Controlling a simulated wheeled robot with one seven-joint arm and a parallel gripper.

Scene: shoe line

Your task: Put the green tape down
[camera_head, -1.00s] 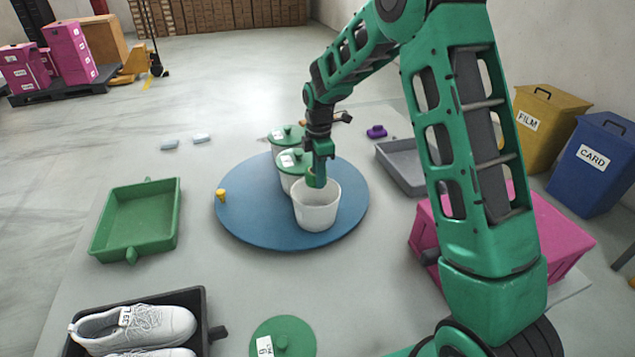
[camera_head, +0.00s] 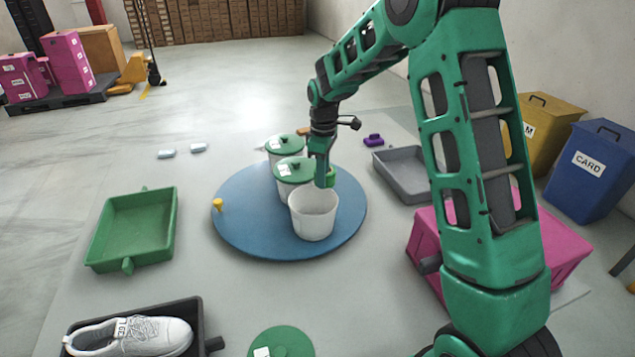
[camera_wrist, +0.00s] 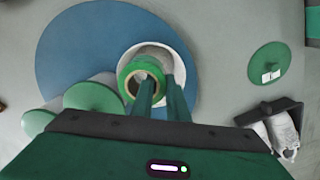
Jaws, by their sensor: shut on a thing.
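My gripper (camera_head: 322,180) is shut on the green tape (camera_wrist: 128,77), a ring seen nearly face-on in the wrist view, with its hole visible. The tape also shows as a small green patch at the fingertips in the head view (camera_head: 331,178). My gripper points down at the rear rim of an open white tub (camera_head: 313,222). In the wrist view the tape overlaps part of this tub's mouth (camera_wrist: 165,53). I cannot tell its exact height above the rim. The tub stands on a round blue turntable (camera_head: 248,235).
Two green-lidded tubs (camera_head: 292,168) stand behind the open one. A yellow peg (camera_head: 217,205) is at the turntable's left. A green tray (camera_head: 135,230), grey tray (camera_head: 405,172), pink box (camera_head: 555,245) and loose green lid (camera_head: 282,343) surround it. Bare tabletop lies left of the turntable.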

